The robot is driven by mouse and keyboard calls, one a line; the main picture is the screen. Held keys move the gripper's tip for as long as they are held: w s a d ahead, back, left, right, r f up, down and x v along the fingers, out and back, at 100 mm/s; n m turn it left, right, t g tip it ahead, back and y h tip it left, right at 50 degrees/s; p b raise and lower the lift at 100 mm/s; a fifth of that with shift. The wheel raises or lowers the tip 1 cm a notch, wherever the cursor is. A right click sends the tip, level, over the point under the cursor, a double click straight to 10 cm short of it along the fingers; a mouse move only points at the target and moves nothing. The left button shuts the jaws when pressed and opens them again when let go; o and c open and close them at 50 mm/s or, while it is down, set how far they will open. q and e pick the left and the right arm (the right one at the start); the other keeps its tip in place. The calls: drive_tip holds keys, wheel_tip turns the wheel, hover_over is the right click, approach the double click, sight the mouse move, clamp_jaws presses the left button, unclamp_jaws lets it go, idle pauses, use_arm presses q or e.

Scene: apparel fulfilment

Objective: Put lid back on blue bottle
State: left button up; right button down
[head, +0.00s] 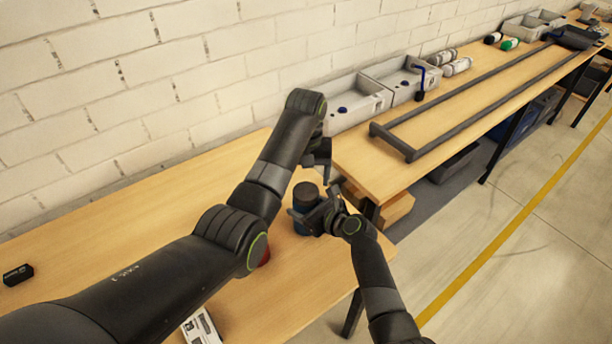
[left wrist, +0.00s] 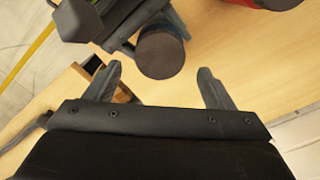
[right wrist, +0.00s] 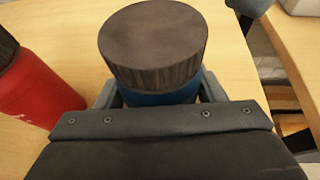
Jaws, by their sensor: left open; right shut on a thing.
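The blue bottle (head: 301,229) stands upright on the near table with a dark ribbed lid (head: 306,194) on its top. In the right wrist view the lid (right wrist: 153,45) sits over the blue body (right wrist: 160,97); I cannot tell if it is screwed tight. My right gripper (head: 312,216) is shut around the bottle's body below the lid. My left gripper (head: 322,165) is open and empty, beside and above the bottle. In the left wrist view the lid (left wrist: 161,54) lies just beyond the open fingers (left wrist: 160,88), apart from them.
A red bottle with a dark cap (right wrist: 35,90) stands close by, mostly hidden behind my left arm in the head view (head: 265,257). A white packet (head: 201,328) and a small black box (head: 18,274) lie on the table. Grey bins (head: 355,112) stand on the far table.

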sight(306, 191)
use_arm(q)
drive_tip(key=shift+r+n, duration=1.7)
drive_tip(key=shift+r, duration=0.05)
drive_tip(key=shift+f, duration=4.05)
drive_tip(key=c, duration=1)
drive_tip(key=shift+m, duration=1.8)
drive_tip(key=o, duration=1.1)
